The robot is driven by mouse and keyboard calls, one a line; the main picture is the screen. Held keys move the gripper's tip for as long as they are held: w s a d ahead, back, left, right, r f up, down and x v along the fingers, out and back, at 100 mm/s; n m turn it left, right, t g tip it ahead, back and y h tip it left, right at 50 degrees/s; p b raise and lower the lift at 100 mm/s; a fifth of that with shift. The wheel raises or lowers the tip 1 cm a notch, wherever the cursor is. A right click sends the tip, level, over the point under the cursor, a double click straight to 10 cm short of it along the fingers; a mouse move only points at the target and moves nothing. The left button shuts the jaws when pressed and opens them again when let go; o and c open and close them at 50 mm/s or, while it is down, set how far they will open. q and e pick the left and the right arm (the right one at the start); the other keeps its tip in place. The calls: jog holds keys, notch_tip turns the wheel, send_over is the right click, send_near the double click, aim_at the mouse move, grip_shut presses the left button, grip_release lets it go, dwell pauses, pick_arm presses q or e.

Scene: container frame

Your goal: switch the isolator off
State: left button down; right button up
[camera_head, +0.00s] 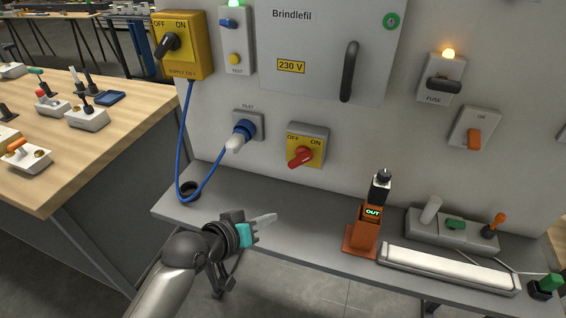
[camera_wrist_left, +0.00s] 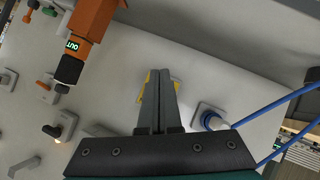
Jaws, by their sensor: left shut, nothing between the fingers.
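The isolator (camera_head: 318,150) is a grey box with a yellow face marked OFF at left and ON at right, low on the panel. Its red rotary handle (camera_head: 300,157) lies slanted, one end toward the lower left and the other toward the upper right. My left gripper (camera_head: 274,217) is shut and empty, below and to the left of the isolator, over the grey ledge and apart from the handle. In the left wrist view the shut fingers (camera_wrist_left: 161,74) point toward the panel and cover most of the yellow face (camera_wrist_left: 148,92); the red handle is hidden there. My right gripper is out of view.
A blue plug (camera_head: 240,136) with a blue cable sits left of the isolator. A yellow supply switch (camera_head: 188,45) with a black handle is above. On the ledge, an orange device marked OUT (camera_head: 368,222) and a white bar (camera_head: 448,270) stand to the right.

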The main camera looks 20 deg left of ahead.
aim_at(301, 157)
pick_arm(q)
jog(key=w+a+r+n+t, duration=0.4)
jog(key=w+a+r, duration=0.2)
jog(key=w, duration=0.2)
jog(key=shift+a+n+t+y, duration=0.2)
jog(key=shift+n+t+y, duration=0.1)
jog(key=shift+y, duration=0.1)
jog(key=shift+r, duration=0.1)
jog(key=w+d+f+b, duration=0.2)
jog(key=w+d+f, duration=0.2)
jog(key=w, duration=0.5)
jog(key=shift+w+d+f, duration=0.3)
jog(key=shift+d, duration=0.2)
jog(key=shift+b, duration=0.3)
jog(key=shift+f+n, duration=0.15)
jog(key=shift+n, duration=0.15)
jog(key=shift+f+n+b, duration=0.15)
jog(key=shift+n+b, duration=0.25)
jog(key=shift+b, duration=0.45)
